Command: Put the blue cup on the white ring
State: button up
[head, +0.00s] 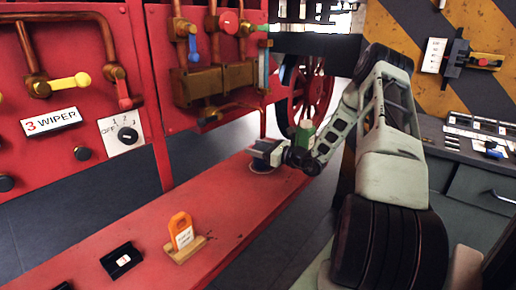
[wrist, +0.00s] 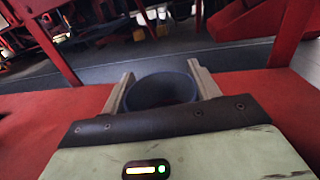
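The blue cup (head: 261,166) is upright at the far end of the red ledge, partly covered by my gripper (head: 263,152). In the wrist view the cup (wrist: 160,91) is open-topped and dark blue, between the two pale fingers of my gripper (wrist: 162,88). The fingers appear to touch its sides, so the gripper looks shut on it. A thin pale edge of the white ring (head: 254,172) shows around the cup's base in the head view. The cup looks within the ring; whether it rests fully on the surface I cannot tell. The ring is hidden in the wrist view.
The red ledge (head: 150,235) runs along a red panel with levers and pipes. An orange tag on a wooden stand (head: 183,240) and a black box (head: 122,261) lie nearer. A green bottle-like thing (head: 305,135) is close behind my wrist. A red wheel (head: 312,98) stands behind.

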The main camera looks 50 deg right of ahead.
jog(key=o, duration=0.3)
jog(key=shift+o, duration=0.2)
jog(key=shift+r, duration=0.25)
jog(key=b+v, duration=0.1)
jog(key=v, duration=1.1)
jog(key=shift+f, duration=0.1)
